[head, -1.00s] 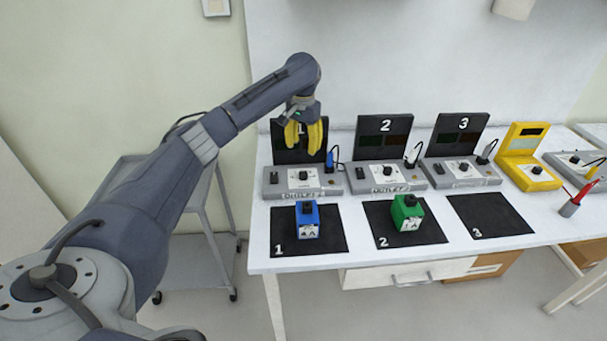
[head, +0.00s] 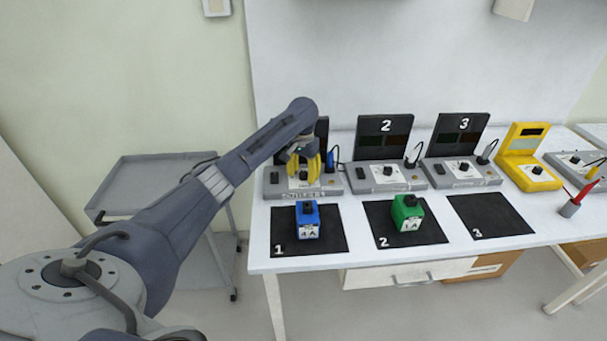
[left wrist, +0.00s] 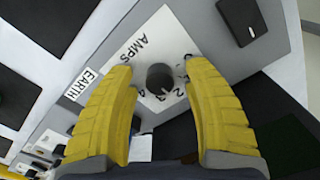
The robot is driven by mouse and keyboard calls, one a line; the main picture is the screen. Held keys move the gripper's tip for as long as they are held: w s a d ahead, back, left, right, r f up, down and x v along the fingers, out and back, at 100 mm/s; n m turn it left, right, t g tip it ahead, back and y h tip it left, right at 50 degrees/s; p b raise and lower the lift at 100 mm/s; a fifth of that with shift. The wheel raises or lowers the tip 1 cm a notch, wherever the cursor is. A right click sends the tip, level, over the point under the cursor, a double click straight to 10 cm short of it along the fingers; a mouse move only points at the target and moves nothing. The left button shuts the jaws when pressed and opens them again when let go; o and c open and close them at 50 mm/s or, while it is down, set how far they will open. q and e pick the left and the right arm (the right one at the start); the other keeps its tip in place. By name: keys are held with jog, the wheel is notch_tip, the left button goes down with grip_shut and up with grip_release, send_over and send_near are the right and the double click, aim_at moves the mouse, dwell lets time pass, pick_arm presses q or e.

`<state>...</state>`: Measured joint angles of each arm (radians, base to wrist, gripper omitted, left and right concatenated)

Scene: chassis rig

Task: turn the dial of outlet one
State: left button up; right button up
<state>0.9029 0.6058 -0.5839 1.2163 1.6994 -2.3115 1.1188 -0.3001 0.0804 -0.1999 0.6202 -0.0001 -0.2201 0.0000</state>
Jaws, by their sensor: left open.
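Outlet one is the grey box (head: 274,190) at the left end of the row, with a white dial plate on top. Its black dial (left wrist: 160,78) shows in the left wrist view on the white plate marked AMPS (left wrist: 128,52). My left gripper (head: 304,172) is over outlet one, its yellow fingers pointing down and hiding most of the dial in the head view. In the left wrist view the two fingers (left wrist: 158,95) are open, one on each side of the dial, with gaps to it. I cannot tell the remaining height. My right gripper is not in view.
Outlet two (head: 385,180) and outlet three (head: 460,174) stand to the right, then a yellow unit (head: 525,165). In front, a blue box (head: 307,222) is on mat 1 and a green box (head: 407,214) on mat 2. Mat 3 (head: 492,215) is bare.

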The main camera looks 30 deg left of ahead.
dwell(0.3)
pick_arm(q)
grip_shut()
dwell(0.5)
jog(key=m, duration=0.7)
jog(key=shift+m, duration=0.4)
jog(key=m, duration=0.4)
jog(key=shift+m, duration=1.9)
